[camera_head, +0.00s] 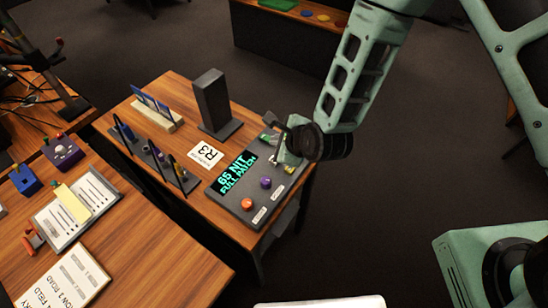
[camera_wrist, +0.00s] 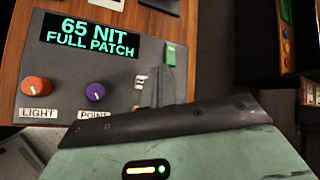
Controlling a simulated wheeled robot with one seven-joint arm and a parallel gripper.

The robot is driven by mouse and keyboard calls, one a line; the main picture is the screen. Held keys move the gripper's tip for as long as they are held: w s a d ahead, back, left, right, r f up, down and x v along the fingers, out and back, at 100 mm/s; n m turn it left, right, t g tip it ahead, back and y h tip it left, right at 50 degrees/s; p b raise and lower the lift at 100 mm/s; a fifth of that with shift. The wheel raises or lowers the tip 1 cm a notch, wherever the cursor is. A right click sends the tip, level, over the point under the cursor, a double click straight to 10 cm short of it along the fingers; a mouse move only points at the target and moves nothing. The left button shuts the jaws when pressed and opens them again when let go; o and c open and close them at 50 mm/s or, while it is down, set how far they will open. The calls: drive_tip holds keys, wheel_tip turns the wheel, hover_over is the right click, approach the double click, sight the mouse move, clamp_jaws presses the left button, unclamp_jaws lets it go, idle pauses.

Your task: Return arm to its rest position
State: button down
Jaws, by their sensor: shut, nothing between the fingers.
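My gripper (camera_head: 277,158) is shut and empty at the right end of the dark control panel (camera_head: 226,200), just over it. I cannot tell whether the fingertips touch the panel. In the wrist view the fingers (camera_wrist: 155,88) are partly hidden behind the dark wrist plate. The panel has a lit display (camera_head: 232,175) reading "65 NIT FULL PATCH", an orange knob (camera_head: 248,204) marked LIGHT and a purple knob (camera_head: 266,183) marked POINT. A green piece (camera_wrist: 171,54) shows at the panel's right in the wrist view. My gripper covers part of the panel, and no trackball is clearly visible.
Another wooden table (camera_head: 140,250) with papers is at lower left. Open floor (camera_head: 375,220) lies right of the panel.

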idle(0.4)
drive_tip(key=s+d+r+n+g+h, duration=0.1)
drive_tip(key=s+r+n+g, duration=0.4)
drive_tip(key=s+r+n, duration=0.75)
drive_tip(key=s+d+r+n+g+h, duration=0.2)
drive_tip(key=s+d+r+n, duration=0.8)
drive_tip(key=n, duration=0.5)
drive_tip(key=shift+s+g+h, duration=0.3)
drive_tip(key=shift+s+h, duration=0.1)
drive_tip(key=shift+h, duration=0.4)
